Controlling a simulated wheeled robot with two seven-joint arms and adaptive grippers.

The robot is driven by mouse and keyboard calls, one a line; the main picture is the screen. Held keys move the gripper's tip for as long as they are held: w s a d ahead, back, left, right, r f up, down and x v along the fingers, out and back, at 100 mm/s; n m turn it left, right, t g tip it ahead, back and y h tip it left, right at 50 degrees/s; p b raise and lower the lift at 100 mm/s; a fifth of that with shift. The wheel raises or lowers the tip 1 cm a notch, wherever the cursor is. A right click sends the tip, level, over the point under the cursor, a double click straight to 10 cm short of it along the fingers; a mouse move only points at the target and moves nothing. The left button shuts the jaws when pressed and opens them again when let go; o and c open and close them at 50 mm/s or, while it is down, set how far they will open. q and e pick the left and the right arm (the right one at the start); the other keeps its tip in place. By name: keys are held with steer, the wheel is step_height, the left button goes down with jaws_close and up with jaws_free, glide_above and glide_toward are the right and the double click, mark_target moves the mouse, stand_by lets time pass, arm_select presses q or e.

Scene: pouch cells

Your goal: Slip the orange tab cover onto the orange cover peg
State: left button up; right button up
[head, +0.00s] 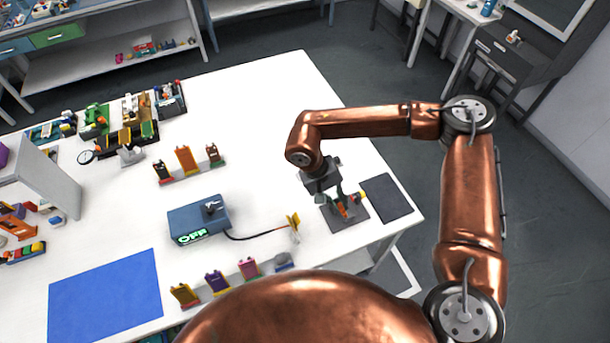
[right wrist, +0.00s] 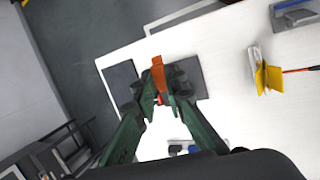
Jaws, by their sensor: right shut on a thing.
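My right gripper (head: 343,205) is shut on a small orange piece, which looks like the orange tab cover (right wrist: 158,74). In the right wrist view the piece sticks out beyond the green fingertips (right wrist: 157,98). The gripper is over or just above the left one of two dark mats (head: 360,212). I cannot tell whether the cover touches anything below. The orange cover peg cannot be made out clearly; the fingers and cover may hide it. My left gripper is not in view.
A second dark mat (head: 386,197) lies to the right. A blue box (head: 198,218) reading OFF has a cable to a yellow piece (head: 292,221). Upright cells stand behind, including an orange one (head: 187,160), and in front, including a purple one (head: 217,282). A blue mat (head: 105,297) lies front left.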

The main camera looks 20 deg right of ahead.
steer(key=shift+w+f, duration=0.1)
steer(key=shift+w, duration=0.05)
steer(key=w+a+f+m+y+b, duration=0.1)
steer(key=w+f+m+b, duration=0.3)
steer(key=w, duration=0.5)
steer(key=w+f+m+t+y+b, duration=0.1)
steer(key=w+f+m+y+b, duration=0.2)
steer(key=w+m+b, duration=0.3)
steer(key=w+a+f+m+y+b, duration=0.1)
steer(key=w+f+m+b, duration=0.4)
steer(key=w, duration=0.7)
steer(key=shift+w+a+f+m+t+y+b, duration=0.2)
steer(key=shift+f+m+y, duration=0.1)
steer(key=shift+m+y, duration=0.15)
steer(key=shift+w+a+f+m+t+y+b, duration=0.1)
steer(key=shift+a+f+m+y+b, duration=0.15)
steer(key=shift+m+y, duration=0.2)
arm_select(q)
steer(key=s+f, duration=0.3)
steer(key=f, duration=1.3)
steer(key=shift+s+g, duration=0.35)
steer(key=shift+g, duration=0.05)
arm_select(e)
steer(key=shift+d+f, duration=0.15)
steer(key=shift+f, duration=0.25)
steer(key=shift+s+f, duration=0.1)
steer(key=shift+f, duration=0.05)
